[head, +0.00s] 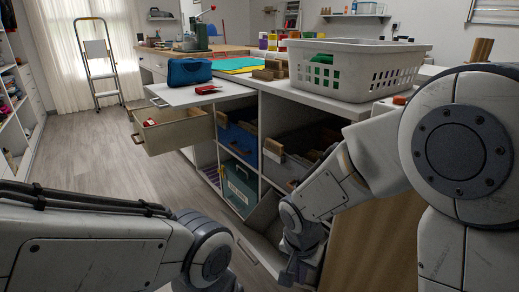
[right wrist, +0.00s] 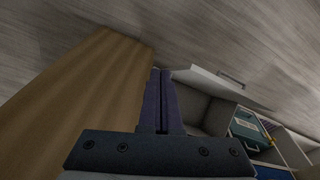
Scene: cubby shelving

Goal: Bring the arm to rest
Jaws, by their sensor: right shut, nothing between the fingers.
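My right arm (head: 340,185) reaches in from the right, in front of the cubby shelving (head: 258,165). My right gripper (head: 288,275) points down beside the lower cubbies, near the bottom of the head view. In the right wrist view its two dark fingers (right wrist: 160,80) lie together, shut with nothing between them. My left arm (head: 95,250) crosses the lower left of the head view. Its gripper is out of the picture.
A brown wooden panel (head: 350,240) stands close to the right gripper. An open drawer (head: 172,130) juts out on the left side of the shelving. A white basket (head: 355,70) sits on top, with a blue case (head: 189,71) further left. Open floor (head: 90,155) lies at left.

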